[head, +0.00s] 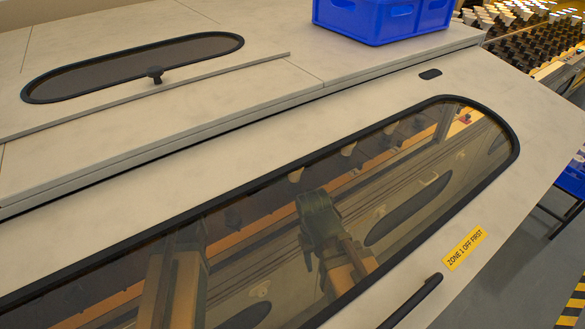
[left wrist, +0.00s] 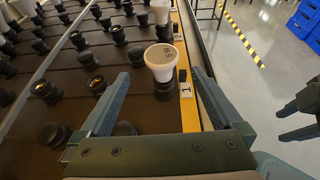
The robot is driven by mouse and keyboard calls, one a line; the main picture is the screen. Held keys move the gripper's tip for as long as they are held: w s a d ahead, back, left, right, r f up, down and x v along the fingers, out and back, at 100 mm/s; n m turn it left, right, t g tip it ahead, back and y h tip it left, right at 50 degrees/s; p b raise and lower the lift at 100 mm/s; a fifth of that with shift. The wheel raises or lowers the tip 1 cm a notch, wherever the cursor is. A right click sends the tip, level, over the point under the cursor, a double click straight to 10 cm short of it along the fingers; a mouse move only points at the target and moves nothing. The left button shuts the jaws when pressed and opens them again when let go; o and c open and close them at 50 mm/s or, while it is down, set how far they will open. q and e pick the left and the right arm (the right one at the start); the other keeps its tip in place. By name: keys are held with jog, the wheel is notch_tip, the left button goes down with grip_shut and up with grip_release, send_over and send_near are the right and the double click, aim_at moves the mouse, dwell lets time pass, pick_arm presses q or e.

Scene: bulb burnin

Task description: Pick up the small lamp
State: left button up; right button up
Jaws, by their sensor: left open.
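In the left wrist view, a white lamp (left wrist: 161,62) with a round, pale top stands upright in a black socket beside a tag marked 1. My left gripper (left wrist: 159,76) is open, its two blue-grey fingers apart on either side of the lamp. I see no contact between them. In the head view, a dark arm and gripper shape (head: 320,215) shows in the tinted window, with a few small white lamps (head: 348,149) above it. At the right edge of the left wrist view, two dark fingers of what looks like my right gripper (left wrist: 279,125) stand apart.
Rows of black sockets (left wrist: 97,84) fill the rack left of the lamp, and another white lamp (left wrist: 160,11) stands behind it. A yellow rail (left wrist: 212,107) edges the rack. A blue crate (head: 380,22) sits on the pale cabinet top. A yellow label reads "ZONE 1 OFF FIRST" (head: 464,248).

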pick_arm(q)
jog(key=b+x, duration=0.2)
jog(key=x, duration=0.5)
jog(key=shift+b+x, duration=1.2)
jog(key=shift+x, duration=1.4)
jog(key=shift+s, duration=0.15)
jog(key=c, duration=1.3)
jog(key=shift+c, duration=0.2)
jog(key=shift+r+p, duration=0.2)
jog(key=shift+p, duration=0.1)
